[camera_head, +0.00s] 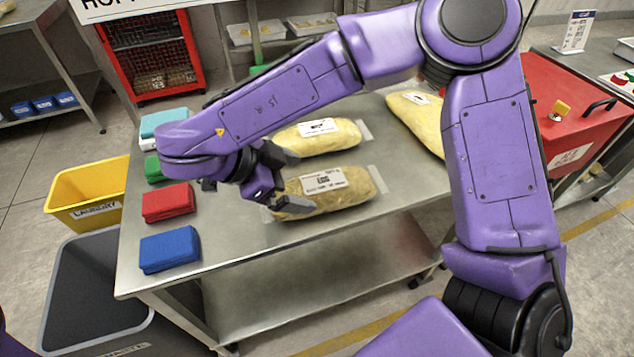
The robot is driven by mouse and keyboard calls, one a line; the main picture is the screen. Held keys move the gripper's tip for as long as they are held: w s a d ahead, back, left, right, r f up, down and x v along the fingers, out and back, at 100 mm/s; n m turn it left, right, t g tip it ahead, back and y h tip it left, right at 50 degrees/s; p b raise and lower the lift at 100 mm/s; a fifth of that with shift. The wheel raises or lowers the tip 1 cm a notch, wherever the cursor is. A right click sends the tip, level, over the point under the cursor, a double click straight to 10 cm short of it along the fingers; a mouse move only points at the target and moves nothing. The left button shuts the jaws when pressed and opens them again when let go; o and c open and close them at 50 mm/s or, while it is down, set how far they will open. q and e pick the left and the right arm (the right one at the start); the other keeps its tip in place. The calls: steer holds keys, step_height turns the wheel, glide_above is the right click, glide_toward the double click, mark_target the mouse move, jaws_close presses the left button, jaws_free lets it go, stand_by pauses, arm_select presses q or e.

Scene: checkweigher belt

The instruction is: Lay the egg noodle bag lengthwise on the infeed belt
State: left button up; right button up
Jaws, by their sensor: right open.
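The egg noodle bag (350,194), a clear bag of yellow noodles with a white label reading EGG, lies flat on the steel table (235,235). Its long side runs roughly left to right. My right gripper (284,182) is open at the bag's left end. One dark finger reaches over the near left part of the bag, and the other is near its far side. I cannot tell whether they touch it. My left gripper is out of view. No infeed belt can be made out.
A similar noodle bag (325,137) lies just behind, and another (416,118) lies farther right, partly behind my arm. Folded red (168,202), blue (169,249) and other cloths line the table's left edge. A yellow bin (88,192) stands left; a red box (565,110) stands right.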

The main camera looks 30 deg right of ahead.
mark_target(313, 186)
steer(key=x, duration=0.7)
steer(key=shift+d+f, duration=0.25)
steer(key=shift+d, duration=0.05)
steer(key=shift+a+r, duration=0.1)
steer(key=c, duration=1.1)
